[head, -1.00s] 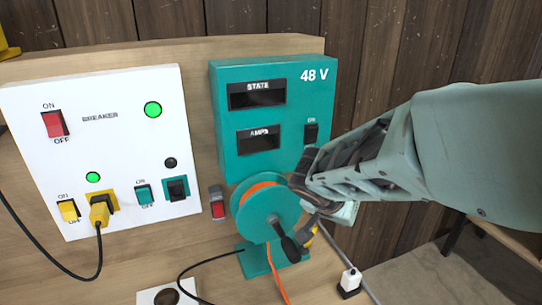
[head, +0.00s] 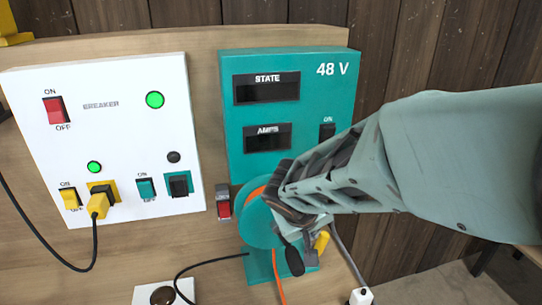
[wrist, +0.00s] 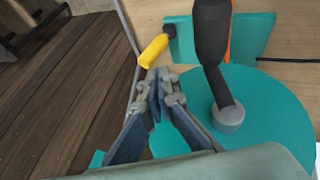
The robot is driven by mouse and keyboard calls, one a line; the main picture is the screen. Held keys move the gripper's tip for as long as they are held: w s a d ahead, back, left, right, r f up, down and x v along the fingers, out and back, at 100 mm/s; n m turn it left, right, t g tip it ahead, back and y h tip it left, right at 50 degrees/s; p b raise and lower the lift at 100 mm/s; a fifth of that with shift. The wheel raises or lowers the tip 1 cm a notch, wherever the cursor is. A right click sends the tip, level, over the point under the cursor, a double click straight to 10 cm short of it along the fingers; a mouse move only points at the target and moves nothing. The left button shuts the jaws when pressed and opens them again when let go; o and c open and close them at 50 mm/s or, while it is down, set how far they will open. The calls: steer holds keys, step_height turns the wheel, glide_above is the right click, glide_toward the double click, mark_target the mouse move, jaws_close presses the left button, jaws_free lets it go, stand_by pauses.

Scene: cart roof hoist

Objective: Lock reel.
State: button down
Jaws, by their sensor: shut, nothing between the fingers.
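The teal reel (head: 257,222) with orange cable stands on a teal base (head: 255,268) below the 48 V box. In the wrist view its teal disc (wrist: 265,120) fills the lower right, with a black crank handle (wrist: 212,35) on a grey hub. A yellow-handled lever (wrist: 153,50) on a black pivot sits at the reel's left edge in the wrist view; its yellow part also shows in the head view (head: 321,243). My gripper (wrist: 158,85) is shut and empty, over the disc's edge, just below the yellow lever and left of the crank in the wrist view. In the head view my gripper hides part of the reel.
The teal 48 V box (head: 240,130) with dark displays stands above the reel. A red switch (head: 223,204) is left of the reel. The white breaker panel (head: 110,130) has green lights and a yellow plug (head: 99,205). A grey cable ends in a white plug (head: 361,297).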

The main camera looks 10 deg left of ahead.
mark_target(320, 240)
steer(key=b+x, duration=0.2)
steer(key=x, duration=0.6)
steer(key=shift+w+a+f, duration=0.15)
steer(key=shift+w+f, duration=0.05)
steer(key=shift+f, duration=0.15)
steer(key=shift+r, duration=0.1)
steer(key=shift+w+d+g+y+p, duration=0.25)
steer(key=shift+d+y+p, duration=0.4)
steer(key=shift+p, duration=0.6)
steer(key=shift+w+d+p, duration=0.1)
steer(key=shift+d+p, duration=0.2)
steer(key=shift+p, duration=0.05)
steer(key=shift+w+d+f+b, duration=0.2)
steer(key=shift+w+d+b, duration=0.1)
steer(key=shift+d, duration=0.4)
steer(key=shift+w+d+f+b, duration=0.25)
steer(key=shift+d, duration=0.4)
steer(key=shift+w+d+f+b, duration=0.2)
steer(key=shift+w+d+b, duration=0.1)
steer(key=shift+d, duration=0.4)
steer(key=shift+r, duration=0.1)
